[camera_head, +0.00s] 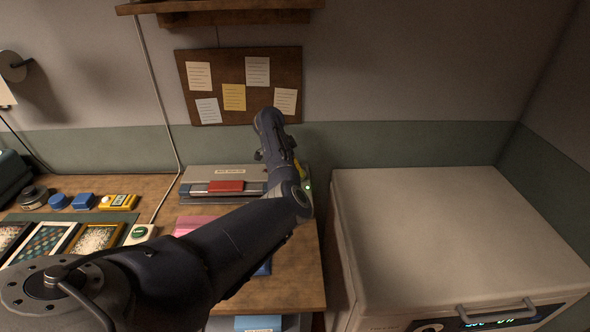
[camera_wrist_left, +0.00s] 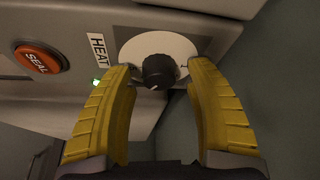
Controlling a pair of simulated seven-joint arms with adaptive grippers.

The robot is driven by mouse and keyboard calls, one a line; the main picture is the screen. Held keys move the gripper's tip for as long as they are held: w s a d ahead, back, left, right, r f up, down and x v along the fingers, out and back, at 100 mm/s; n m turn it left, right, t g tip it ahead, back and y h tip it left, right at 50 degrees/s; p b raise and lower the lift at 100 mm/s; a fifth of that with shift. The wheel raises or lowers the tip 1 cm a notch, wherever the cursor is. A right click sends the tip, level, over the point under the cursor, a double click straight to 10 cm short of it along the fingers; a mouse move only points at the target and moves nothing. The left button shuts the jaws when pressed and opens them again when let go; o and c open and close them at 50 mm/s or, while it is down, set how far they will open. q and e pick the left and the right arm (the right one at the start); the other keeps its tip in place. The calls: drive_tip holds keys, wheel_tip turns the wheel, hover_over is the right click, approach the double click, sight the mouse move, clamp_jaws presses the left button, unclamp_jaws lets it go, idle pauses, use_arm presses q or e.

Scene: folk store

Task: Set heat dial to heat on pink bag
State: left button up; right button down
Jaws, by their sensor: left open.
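The heat dial (camera_wrist_left: 158,72) is a black round knob on a white disc, beside a HEAT label (camera_wrist_left: 98,50). A small pale mark shows at the knob's lower edge. My left gripper (camera_wrist_left: 158,80) is open, with its yellow fingers on either side of the dial; I cannot tell whether they touch it. In the head view the left gripper is at the right end of the sealing machine (camera_head: 222,172), mostly hidden by my arm. The pink bag (camera_head: 190,224) lies on the table in front of the machine, partly behind my arm. My right gripper is not in view.
An orange SEAL button (camera_wrist_left: 38,57) and a green light (camera_wrist_left: 96,81) are left of the dial. A large pale appliance (camera_head: 450,240) stands right of the table. Frames, blue pieces and a yellow device (camera_head: 118,202) occupy the table's left side.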

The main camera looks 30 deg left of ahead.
use_arm(q)
drive_tip(key=shift+a+r, duration=0.1)
drive_tip(key=v, duration=1.1)
drive_tip(key=shift+s+r, duration=0.15)
drive_tip(key=shift+r, duration=0.2)
